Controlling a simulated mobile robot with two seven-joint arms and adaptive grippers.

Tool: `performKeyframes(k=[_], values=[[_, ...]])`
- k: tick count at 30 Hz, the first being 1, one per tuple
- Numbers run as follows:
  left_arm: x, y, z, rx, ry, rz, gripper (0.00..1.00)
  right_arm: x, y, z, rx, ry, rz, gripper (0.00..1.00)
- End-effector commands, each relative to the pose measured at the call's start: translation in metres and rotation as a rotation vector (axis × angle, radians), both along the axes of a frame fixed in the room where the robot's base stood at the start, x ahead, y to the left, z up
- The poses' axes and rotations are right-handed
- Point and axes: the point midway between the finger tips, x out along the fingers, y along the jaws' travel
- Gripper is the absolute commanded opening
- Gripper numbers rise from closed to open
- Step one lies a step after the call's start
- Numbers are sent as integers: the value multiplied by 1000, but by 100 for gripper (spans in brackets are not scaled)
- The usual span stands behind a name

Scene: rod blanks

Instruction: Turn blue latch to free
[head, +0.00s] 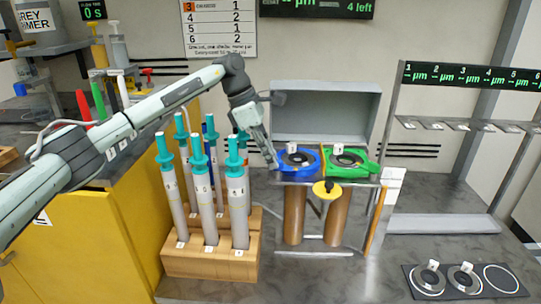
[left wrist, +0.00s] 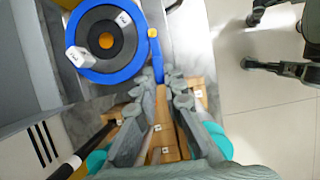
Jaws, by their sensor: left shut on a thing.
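The blue latch (left wrist: 153,47) is a short lever on the side of a blue ring (left wrist: 138,66) around a dark round plate with an orange centre. In the head view the blue ring (head: 311,169) sits left of a green one on the stand. My left gripper (head: 273,163) reaches down at the ring's left side. In the left wrist view its fingers (left wrist: 163,78) are shut on the end of the blue latch, whose tip they partly hide. My right gripper (left wrist: 253,40) appears at the wrist view's upper right, fingers apart and empty over the floor.
A green ring (head: 368,166) with a handle is close beside the blue one. A wooden block (head: 208,264) holding several teal-capped tubes stands left, below my left arm. A grey box (head: 325,105) stands behind. A black mat (head: 455,291) with round pieces lies front right.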

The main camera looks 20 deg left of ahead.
Motion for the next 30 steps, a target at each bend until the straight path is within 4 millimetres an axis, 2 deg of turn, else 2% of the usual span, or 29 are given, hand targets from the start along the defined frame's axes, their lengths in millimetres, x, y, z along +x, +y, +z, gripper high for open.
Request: performKeyframes(k=[11,12,17,26,30], values=[[0,0,0,2,-2,-8,0,0,0,-1,1,0,1,40],[0,0,0,2,-2,-8,10,0,0,-1,1,0,1,40],[0,0,0,1,-1,-7,30,0,0,-1,1,0,1,40],[0,1,1,1,-2,-6,30,2,0,1,1,-5,-1,40],[-1,5,13,1,-4,-4,30,2,0,1,1,-3,-1,40]])
